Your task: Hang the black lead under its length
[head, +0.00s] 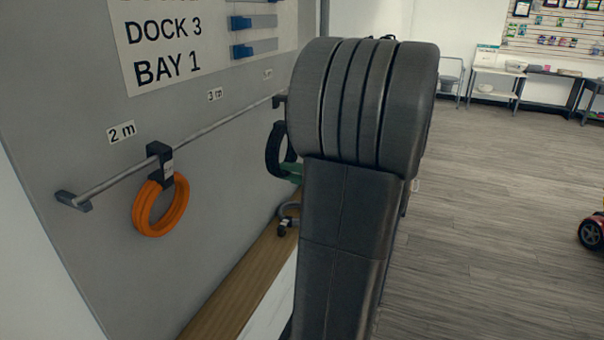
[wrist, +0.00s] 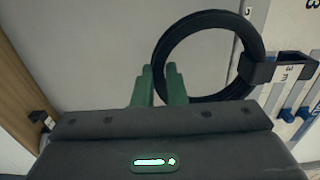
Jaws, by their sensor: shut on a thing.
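The black lead is a coiled ring (wrist: 210,94) with a black hook clip (wrist: 282,68) whose label appears to read 3 m. My gripper (wrist: 160,72) has green fingers shut on the ring's edge, opposite the clip. In the head view, part of the black lead (head: 273,152) shows left of my arm, with a green finger (head: 291,172) below it. The rail (head: 205,128) runs along the grey wall panel under labels 2 m, 3 m (head: 215,95) and a third, too small to read. My arm hides part of the lead; whether its clip touches the rail cannot be told.
An orange coil (head: 160,208) hangs on the rail under the 2 m label. A wooden ledge (head: 235,295) runs below the panel, with a grey curved part (head: 286,214) near it. The floor on the right is open, with a red scooter (head: 593,232) at the edge.

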